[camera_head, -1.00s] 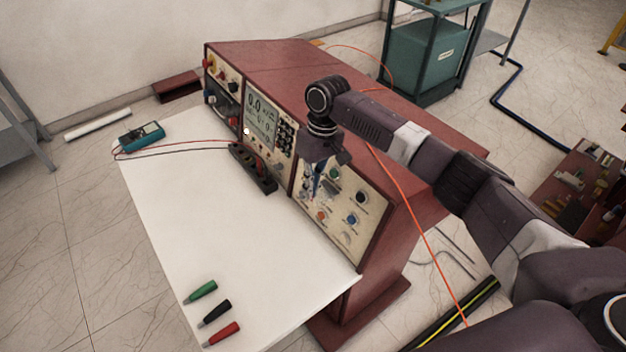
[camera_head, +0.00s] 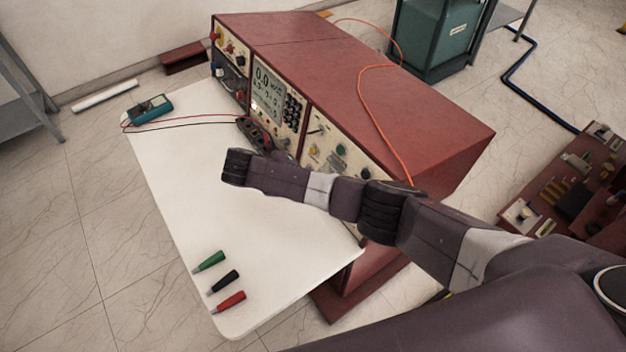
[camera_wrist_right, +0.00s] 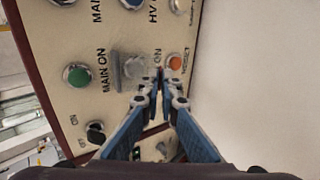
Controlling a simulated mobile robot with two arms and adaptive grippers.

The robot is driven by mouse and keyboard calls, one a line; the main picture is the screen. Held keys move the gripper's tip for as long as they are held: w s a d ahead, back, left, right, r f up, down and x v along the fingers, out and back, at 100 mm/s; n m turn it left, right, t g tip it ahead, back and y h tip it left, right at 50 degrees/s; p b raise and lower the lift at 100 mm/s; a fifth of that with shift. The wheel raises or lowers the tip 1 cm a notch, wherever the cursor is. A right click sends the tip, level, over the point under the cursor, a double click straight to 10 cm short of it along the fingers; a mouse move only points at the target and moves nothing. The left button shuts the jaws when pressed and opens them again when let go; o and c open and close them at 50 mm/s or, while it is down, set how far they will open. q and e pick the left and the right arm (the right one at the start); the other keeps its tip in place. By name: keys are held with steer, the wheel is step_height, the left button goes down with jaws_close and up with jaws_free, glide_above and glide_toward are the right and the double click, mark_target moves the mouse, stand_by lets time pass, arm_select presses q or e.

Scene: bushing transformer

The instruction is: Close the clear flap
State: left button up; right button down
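The clear flap (camera_wrist_right: 119,66) shows in the right wrist view as a small grey see-through piece on the cream control panel (camera_wrist_right: 75,28), beside a round grey knob (camera_wrist_right: 135,68). I cannot tell how far it stands out from the panel. My right gripper (camera_wrist_right: 160,77) has its blue fingers brought together, tips just right of and below the knob, near the orange button (camera_wrist_right: 175,62). I see nothing held between them; contact with the panel is unclear. My left gripper is not in view.
A green button (camera_wrist_right: 76,75) and a black knob (camera_wrist_right: 96,132) are left of the fingers. An orange cable (camera_head: 368,105) crosses the console.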

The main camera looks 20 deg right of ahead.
steer(key=shift+w+d+f+t+h+b, duration=0.1)
steer(key=shift+d+f+t+h+b, duration=0.4)
steer(key=shift+h+b, duration=0.9)
steer(key=shift+w+d+f+t+h+b, duration=0.2)
steer(key=shift+f+h+b, duration=0.45)
steer(key=shift+b, duration=1.4)
steer(key=shift+w+d+f+t+h+b, duration=0.15)
steer(key=shift+f+t+h+b, duration=0.35)
steer(key=shift+h+b, duration=0.9)
steer(key=shift+s+y+b, duration=0.1)
steer(key=shift+y+b, duration=0.2)
steer(key=shift+y, duration=0.05)
steer(key=c, duration=2.6)
jaws_free()
steer(key=shift+o, duration=0.6)
steer(key=shift+d, duration=0.15)
